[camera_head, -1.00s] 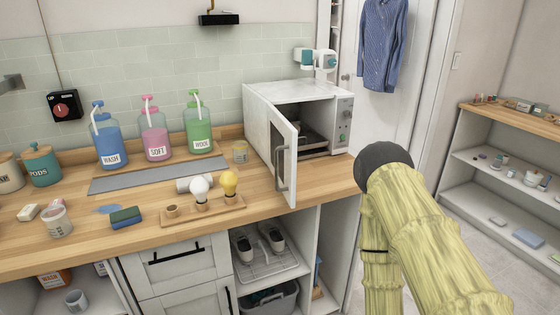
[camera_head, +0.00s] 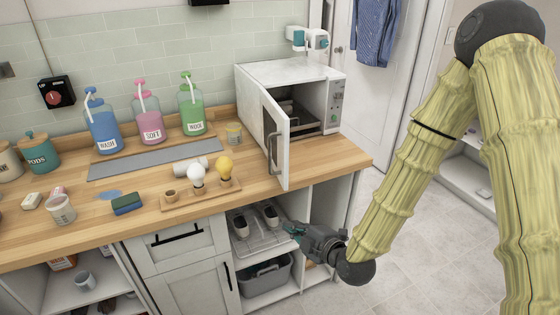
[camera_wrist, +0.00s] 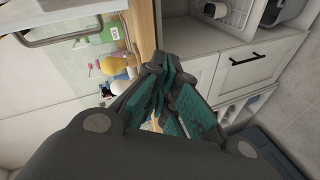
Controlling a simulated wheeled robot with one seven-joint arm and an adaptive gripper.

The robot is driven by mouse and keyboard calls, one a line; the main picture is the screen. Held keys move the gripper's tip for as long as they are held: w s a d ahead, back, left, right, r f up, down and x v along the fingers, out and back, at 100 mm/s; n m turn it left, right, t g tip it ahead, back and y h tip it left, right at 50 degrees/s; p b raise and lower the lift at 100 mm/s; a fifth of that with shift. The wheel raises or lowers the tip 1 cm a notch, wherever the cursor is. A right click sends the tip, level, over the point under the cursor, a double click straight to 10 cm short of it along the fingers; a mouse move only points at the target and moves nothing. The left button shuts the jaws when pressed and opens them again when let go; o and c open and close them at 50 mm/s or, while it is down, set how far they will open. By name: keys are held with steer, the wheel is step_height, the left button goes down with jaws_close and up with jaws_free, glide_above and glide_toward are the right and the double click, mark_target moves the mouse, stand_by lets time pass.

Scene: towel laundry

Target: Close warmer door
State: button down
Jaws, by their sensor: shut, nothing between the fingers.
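The white warmer (camera_head: 290,85) stands on the counter at the back right. Its door (camera_head: 272,130) is swung open toward the front, with a grey bar handle (camera_head: 272,153). The inside with a dark rack shows to the right of the door. My gripper (camera_head: 290,228) is below the counter's front edge, in front of the open shelf, lower than the door and apart from it. In the wrist view its teal-padded fingers (camera_wrist: 168,100) are together with nothing between them. The door handle (camera_wrist: 75,38) shows at the upper left of the wrist view.
A wooden tray with two bulb-shaped items (camera_head: 203,193) sits left of the door. Blue, pink and green pump bottles (camera_head: 150,125) stand at the back. Shoes (camera_head: 255,220) and a grey bin (camera_head: 266,276) are on the shelves under the counter. The floor (camera_head: 420,260) at right is clear.

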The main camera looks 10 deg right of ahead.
mark_target(269, 153)
steer(key=w+a+r+n+t+y+p, duration=0.1)
steer(key=w+r+n+t+y, duration=0.25)
steer(key=r, duration=1.05)
steer(key=w+a+n+h+p, duration=0.1)
steer(key=w+p, duration=0.5)
steer(key=w, duration=0.3)
steer(key=shift+w+a+f+n+g, duration=0.2)
steer(key=shift+w+a+n+g, duration=0.05)
steer(key=shift+a+n+g, duration=0.15)
steer(key=shift+d, duration=0.1)
